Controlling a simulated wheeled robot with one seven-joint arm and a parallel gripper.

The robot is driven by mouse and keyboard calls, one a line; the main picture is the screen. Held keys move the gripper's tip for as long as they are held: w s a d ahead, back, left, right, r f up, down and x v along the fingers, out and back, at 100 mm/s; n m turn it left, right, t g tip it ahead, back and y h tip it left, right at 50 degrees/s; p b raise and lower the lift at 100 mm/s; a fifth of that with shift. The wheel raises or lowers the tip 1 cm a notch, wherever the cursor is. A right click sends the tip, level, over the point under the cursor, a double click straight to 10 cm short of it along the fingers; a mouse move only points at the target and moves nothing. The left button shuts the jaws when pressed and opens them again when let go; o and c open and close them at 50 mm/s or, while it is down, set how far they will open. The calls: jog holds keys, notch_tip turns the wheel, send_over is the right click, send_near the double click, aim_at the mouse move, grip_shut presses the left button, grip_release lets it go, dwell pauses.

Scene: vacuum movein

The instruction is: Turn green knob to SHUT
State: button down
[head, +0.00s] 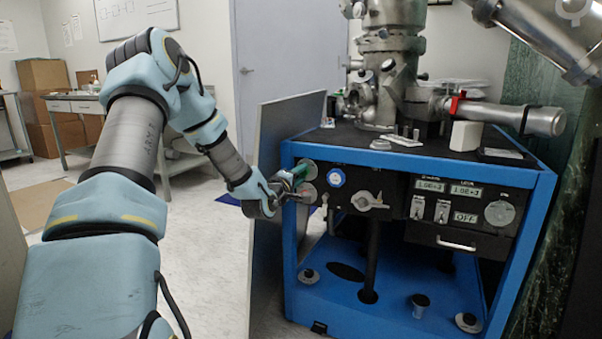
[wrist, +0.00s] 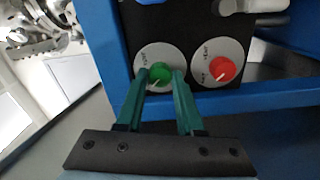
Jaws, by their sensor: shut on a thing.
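The green knob (wrist: 160,74) sits on a round pale dial (wrist: 172,54) on the black front panel of the blue-framed cart. In the wrist view my gripper (wrist: 161,80) has one green finger on each side of the knob, shut on it. The knob's white pointer line aims toward the lower left of the picture. Small lettering on the dial's left is too small to read surely, and the fingers cover its lower edge. In the head view my gripper (head: 297,178) reaches the panel's left end and mostly hides the knob.
A red knob (wrist: 223,69) on a similar dial sits close beside the green one. The panel also carries a blue-rimmed gauge (head: 336,178), a grey handle (head: 370,201) and switches. The blue cart frame (head: 288,235) borders the panel, and a grey board (head: 266,225) stands beside it.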

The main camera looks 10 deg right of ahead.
dwell(0.4)
jog(key=c, duration=0.5)
grip_release()
jog(key=p+v, duration=0.1)
jog(key=v, duration=1)
